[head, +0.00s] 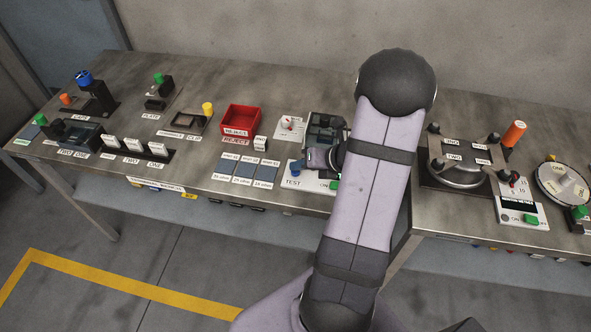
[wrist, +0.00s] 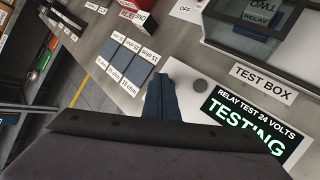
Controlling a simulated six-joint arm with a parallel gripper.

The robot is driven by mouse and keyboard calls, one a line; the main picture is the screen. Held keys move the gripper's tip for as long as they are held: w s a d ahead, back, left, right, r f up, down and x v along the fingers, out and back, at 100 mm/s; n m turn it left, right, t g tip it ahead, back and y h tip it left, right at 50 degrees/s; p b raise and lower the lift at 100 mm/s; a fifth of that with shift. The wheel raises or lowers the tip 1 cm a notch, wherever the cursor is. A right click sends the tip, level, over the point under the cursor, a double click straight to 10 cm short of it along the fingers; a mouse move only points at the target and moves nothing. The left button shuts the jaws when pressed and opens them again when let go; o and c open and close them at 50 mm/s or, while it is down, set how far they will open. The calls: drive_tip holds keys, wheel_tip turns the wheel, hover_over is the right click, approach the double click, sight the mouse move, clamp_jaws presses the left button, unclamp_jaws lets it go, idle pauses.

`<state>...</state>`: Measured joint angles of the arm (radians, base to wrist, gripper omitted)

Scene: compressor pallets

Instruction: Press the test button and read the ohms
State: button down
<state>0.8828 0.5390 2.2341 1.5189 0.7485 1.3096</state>
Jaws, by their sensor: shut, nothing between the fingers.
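The relay test unit is a white panel (head: 292,181) marked TEST, beside a dark box with a clear cover (head: 325,122). In the head view my gripper (head: 297,171) covers that spot. The button itself is hidden.
Three blue pads (head: 241,170) with ohm labels lie left of the panel. A red REJECT tray (head: 240,120) and a white switch plate marked OFF (head: 289,128) are behind. Several labelled fixtures fill the left bench; a second bench with a round metal fixture (head: 462,176) is right.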

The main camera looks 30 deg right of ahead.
sight(299, 176)
idle(0.5)
drive_tip(key=shift+r+p, duration=0.85)
drive_tip(key=shift+p, duration=0.1)
drive_tip(key=shift+r, duration=0.15)
wheel_tip(299, 176, up, 5)
drive_tip(key=p, duration=0.4)
drive_tip(key=shift+p, duration=0.4)
